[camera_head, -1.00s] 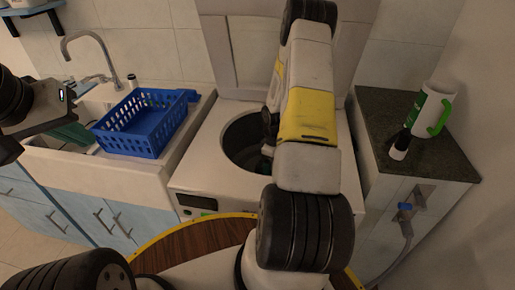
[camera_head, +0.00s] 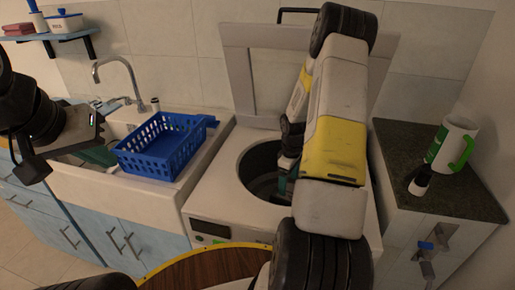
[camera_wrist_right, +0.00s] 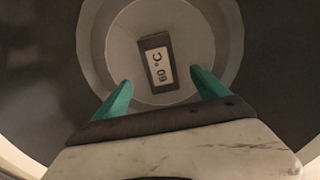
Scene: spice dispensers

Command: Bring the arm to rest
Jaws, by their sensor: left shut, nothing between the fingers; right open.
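My right arm reaches from the front over the white top-loading machine (camera_head: 212,196). My right gripper (camera_head: 283,184) is at the round opening, partly hidden by the arm. In the right wrist view, my right gripper (camera_wrist_right: 162,92) has its two teal fingers spread apart with nothing held. My left arm comes in from the left. My left gripper (camera_head: 100,154) is over the sink, left of the blue basket, shut with nothing seen in it; its fingertips show only partly.
The blue basket (camera_head: 163,146) sits on the white sink (camera_head: 120,195) below the tap (camera_head: 122,66). The machine's lid (camera_head: 240,75) stands open behind. A dark counter (camera_head: 396,150) at right holds a white-green mug (camera_head: 452,148) and a small black-white bottle (camera_head: 420,180).

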